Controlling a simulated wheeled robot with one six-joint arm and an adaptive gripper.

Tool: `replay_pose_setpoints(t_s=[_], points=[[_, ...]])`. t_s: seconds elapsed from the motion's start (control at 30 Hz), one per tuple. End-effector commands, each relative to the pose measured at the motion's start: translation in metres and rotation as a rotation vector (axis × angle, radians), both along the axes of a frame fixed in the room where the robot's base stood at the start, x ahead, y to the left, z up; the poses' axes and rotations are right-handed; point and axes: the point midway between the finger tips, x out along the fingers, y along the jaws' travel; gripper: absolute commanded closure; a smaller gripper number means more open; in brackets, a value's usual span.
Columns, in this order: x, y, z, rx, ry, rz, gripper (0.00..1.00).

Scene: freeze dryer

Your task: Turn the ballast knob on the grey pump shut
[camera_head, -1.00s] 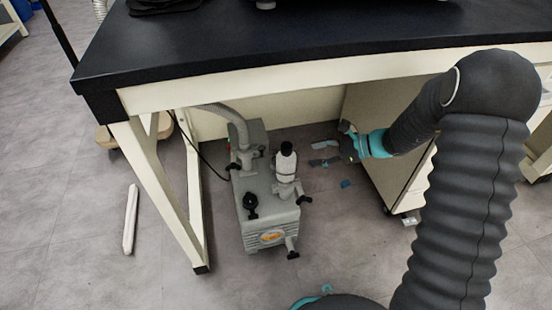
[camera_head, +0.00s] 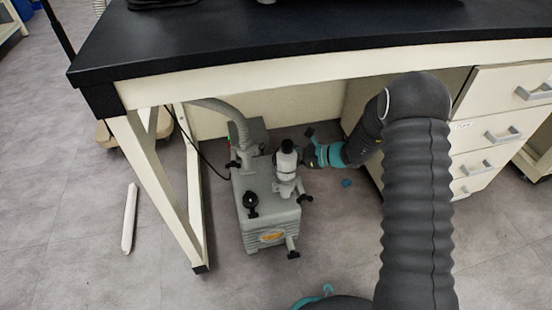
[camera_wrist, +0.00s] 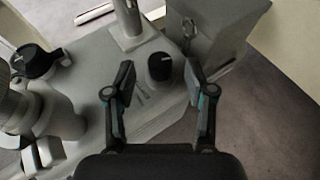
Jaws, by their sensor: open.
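The grey pump (camera_head: 262,222) stands on the floor under the bench; its top also shows in the wrist view (camera_wrist: 85,60). A small black knob (camera_wrist: 159,68) with a pale mark, which looks like the ballast knob, sits on the pump top. My gripper (camera_wrist: 160,74) is open, its fingers on the left and right of this knob with visible gaps; I cannot tell whether the tips are level with it. In the head view my gripper (camera_head: 309,156) is beside the white fitting's black cap, and the small knob is hidden there.
A white fitting with a black cap (camera_head: 287,160) rises from the pump near my gripper. Another black knob (camera_head: 250,202) is at the front. A hose (camera_head: 228,112) enters at the back. The black bench top (camera_head: 300,35) overhangs; drawers (camera_head: 490,135) stand right.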

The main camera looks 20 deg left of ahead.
Motion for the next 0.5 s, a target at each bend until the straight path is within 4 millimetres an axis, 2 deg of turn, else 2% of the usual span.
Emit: replay_pose_setpoints(t_s=[0.1, 0.2, 0.5], points=[[0.0, 0.017, -0.009, -0.001, 0.001, 0.002, 0.45], [0.0, 0.026, -0.012, -0.001, -0.001, 0.001, 0.45], [0.001, 0.035, -0.015, -0.001, 0.001, 0.0, 0.45]])
